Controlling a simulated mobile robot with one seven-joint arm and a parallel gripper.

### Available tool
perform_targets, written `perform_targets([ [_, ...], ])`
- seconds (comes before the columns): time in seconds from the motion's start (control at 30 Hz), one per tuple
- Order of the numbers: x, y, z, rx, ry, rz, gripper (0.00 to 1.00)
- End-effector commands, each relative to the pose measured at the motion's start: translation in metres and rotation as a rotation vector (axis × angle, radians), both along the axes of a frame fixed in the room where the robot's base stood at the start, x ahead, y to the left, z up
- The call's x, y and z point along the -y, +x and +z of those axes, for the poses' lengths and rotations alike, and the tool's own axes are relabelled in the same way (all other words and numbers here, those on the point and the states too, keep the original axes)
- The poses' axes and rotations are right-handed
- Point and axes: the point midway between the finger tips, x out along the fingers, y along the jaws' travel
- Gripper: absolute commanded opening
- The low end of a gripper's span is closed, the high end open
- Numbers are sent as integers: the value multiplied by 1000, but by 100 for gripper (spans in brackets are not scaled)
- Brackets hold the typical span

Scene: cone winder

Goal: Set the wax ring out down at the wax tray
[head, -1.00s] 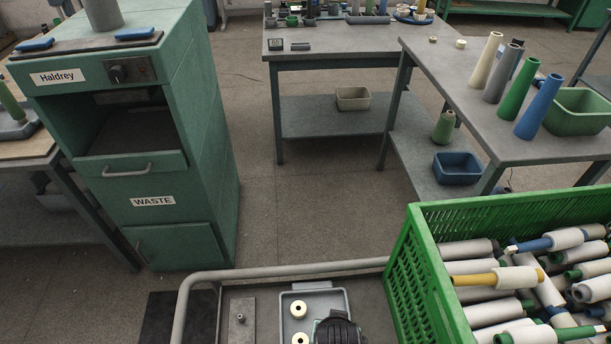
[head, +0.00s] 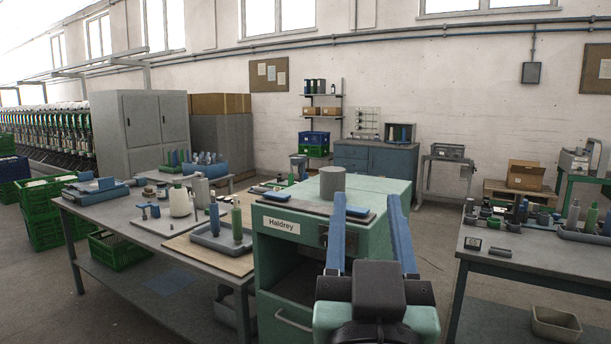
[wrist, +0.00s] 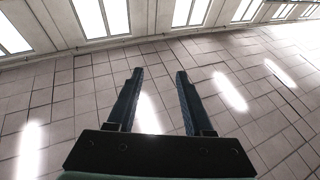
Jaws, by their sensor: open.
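My gripper (head: 367,200) is raised in front of the green Haldrey cabinet, its two blue fingers apart and pointing up. In the wrist view my gripper (wrist: 159,73) shows open fingers with nothing between them. I cannot make out a wax ring or the wax tray in either view now.
The green Haldrey cabinet (head: 278,255) has a grey cylinder (head: 332,181) on top. Floor shows between cabinet and right table.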

Motion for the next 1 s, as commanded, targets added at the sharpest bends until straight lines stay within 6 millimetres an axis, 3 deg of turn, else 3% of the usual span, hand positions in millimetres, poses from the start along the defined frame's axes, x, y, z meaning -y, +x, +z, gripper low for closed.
perform_targets([
  [0.03, -21, -18, 36, 103, -13, 43, 52],
  [0.1, -41, -43, 71, 218, -23, 85, 52],
  [0.23, -60, -78, 111, 358, -28, 130, 52],
  [0.37, -66, -92, 123, 409, -28, 144, 52],
  [0.73, -66, -91, 130, 407, -27, 144, 52],
  [0.87, -66, -91, 151, 406, -27, 144, 52],
  [1.0, -66, -91, 185, 406, -28, 145, 52],
])
